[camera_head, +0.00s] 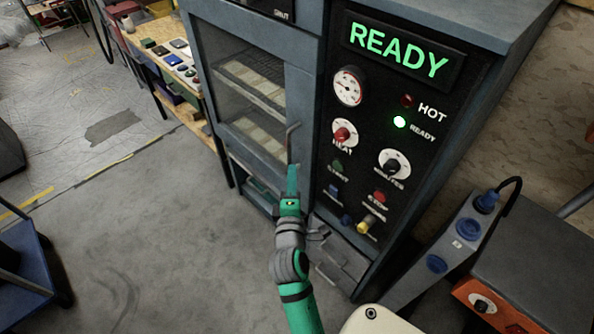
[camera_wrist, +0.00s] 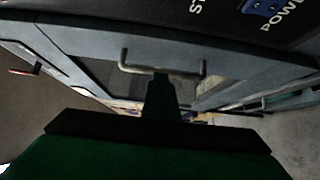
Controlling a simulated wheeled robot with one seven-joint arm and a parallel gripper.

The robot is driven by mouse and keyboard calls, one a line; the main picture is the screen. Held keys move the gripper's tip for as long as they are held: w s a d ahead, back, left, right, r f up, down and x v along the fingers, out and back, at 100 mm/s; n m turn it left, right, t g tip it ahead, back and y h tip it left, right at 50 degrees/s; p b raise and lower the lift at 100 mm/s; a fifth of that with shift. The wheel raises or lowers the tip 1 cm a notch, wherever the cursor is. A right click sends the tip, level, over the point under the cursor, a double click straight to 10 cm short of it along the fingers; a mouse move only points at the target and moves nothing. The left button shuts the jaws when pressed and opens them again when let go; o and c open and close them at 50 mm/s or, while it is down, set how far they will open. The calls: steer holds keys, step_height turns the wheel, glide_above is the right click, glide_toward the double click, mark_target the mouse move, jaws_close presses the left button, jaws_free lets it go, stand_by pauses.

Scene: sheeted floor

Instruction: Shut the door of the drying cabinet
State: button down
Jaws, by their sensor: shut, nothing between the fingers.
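The drying cabinet (camera_head: 505,20) stands upright with a lit panel that reads READY. Its blue-grey door (camera_head: 304,95) has a glass window with racks showing behind it. The door looks in line with the cabinet front; I cannot tell whether a slim gap is left. The door's bar handle (camera_head: 290,143) is near its right edge and also shows in the wrist view (camera_wrist: 162,70). My gripper (camera_head: 292,172) is shut and empty, with its tip close to the handle's lower end. In the wrist view the fingers (camera_wrist: 160,82) overlap the handle; contact is unclear.
A workbench (camera_head: 150,60) with small items stands left of the cabinet. A blue cart (camera_head: 30,265) is at the lower left. A grey socket box (camera_head: 440,250) and an orange unit (camera_head: 490,300) are at the lower right. The floor (camera_head: 160,230) left of my arm is clear.

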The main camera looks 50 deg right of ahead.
steer(key=s, duration=0.9)
steer(key=shift+s+d, duration=0.2)
steer(key=shift+d, duration=0.1)
steer(key=a+f+t+y, duration=0.2)
steer(key=a+f+y, duration=0.25)
steer(key=a, duration=0.75)
steer(key=a+f+t+y, duration=0.3)
steer(key=a+f+y, duration=0.15)
steer(key=a, duration=0.65)
steer(key=s+a+m+y, duration=0.3)
steer(key=s+a, duration=0.2)
steer(key=a, duration=0.5)
steer(key=s+a+m+y, duration=0.2)
steer(key=s+a+m, duration=0.2)
steer(key=a, duration=0.6)
steer(key=shift+s+a+y, duration=0.2)
steer(key=shift+s+y, duration=0.2)
steer(key=shift+s, duration=0.55)
